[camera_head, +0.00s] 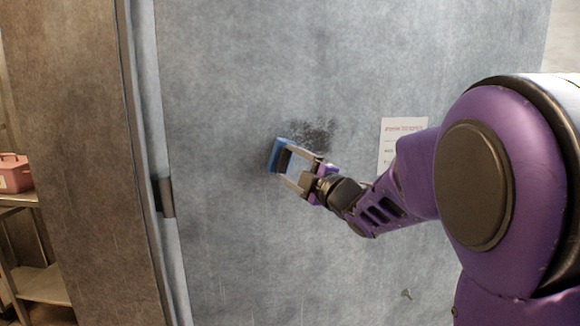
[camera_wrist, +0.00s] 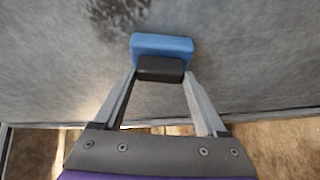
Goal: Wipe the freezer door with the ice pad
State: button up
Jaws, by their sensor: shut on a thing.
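The freezer door (camera_head: 230,240) is a large grey-blue panel that fills most of the head view; it also fills the upper part of the wrist view (camera_wrist: 250,60). A dark speckled patch (camera_head: 318,132) marks it near the middle, and it shows at the top of the wrist view (camera_wrist: 118,14). My gripper (camera_head: 285,168) is shut on the ice pad's black grip (camera_wrist: 160,68). The ice pad (camera_wrist: 162,46) has a blue block; in the head view the blue block (camera_head: 275,154) is at or close to the door, just left of the patch. Contact cannot be told.
A white notice (camera_head: 401,137) is on the door to the right of the patch. A metal latch (camera_head: 164,196) sits at the door's left edge. A shelf (camera_head: 40,284) with a pink box (camera_head: 14,172) stands at far left. The door below the pad is clear.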

jog(key=shift+w+d, duration=1.2)
jog(key=shift+d, duration=2.8)
jog(key=shift+w+d, duration=1.15)
jog(key=shift+d, duration=2.8)
jog(key=shift+s+a+r, duration=0.3)
jog(key=shift+s+a, duration=0.5)
jog(key=shift+a, duration=1.9)
jog(key=shift+s+a+r, duration=0.3)
jog(key=shift+s+a, duration=0.5)
jog(key=shift+a, duration=1.95)
jog(key=shift+s+a+r, duration=0.3)
jog(key=shift+s+a, duration=0.5)
jog(key=shift+a, duration=1.9)
jog(key=w+d, duration=0.2)
jog(key=d, duration=0.4)
jog(key=w+d+r, duration=0.1)
jog(key=w+d, duration=0.1)
jog(key=d, duration=0.5)
jog(key=shift+d+r+p, duration=0.15)
jog(key=shift+r+p, duration=0.15)
